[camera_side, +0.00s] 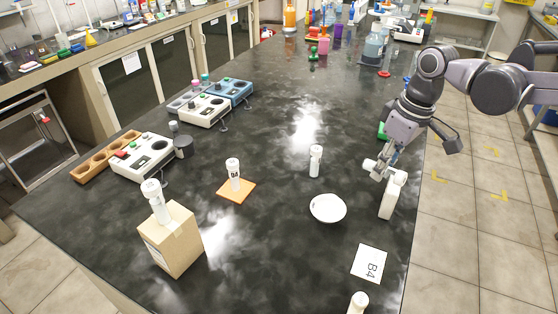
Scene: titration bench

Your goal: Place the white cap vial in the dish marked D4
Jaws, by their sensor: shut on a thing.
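A white-capped vial (316,161) stands upright on the bench to the left of my gripper. Another stands on an orange pad (247,190); this labelled vial (234,172) is farther left. A third vial (156,200) stands on a cardboard box. A white dish (328,209) lies left of my gripper; I read no D4 on it.
A white card marked B4 (369,263) lies at the front right, with a white vial-like top (358,302) cut off below it. Instruments (145,156) and a wooden rack (92,168) line the left side. Bottles stand at the back.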

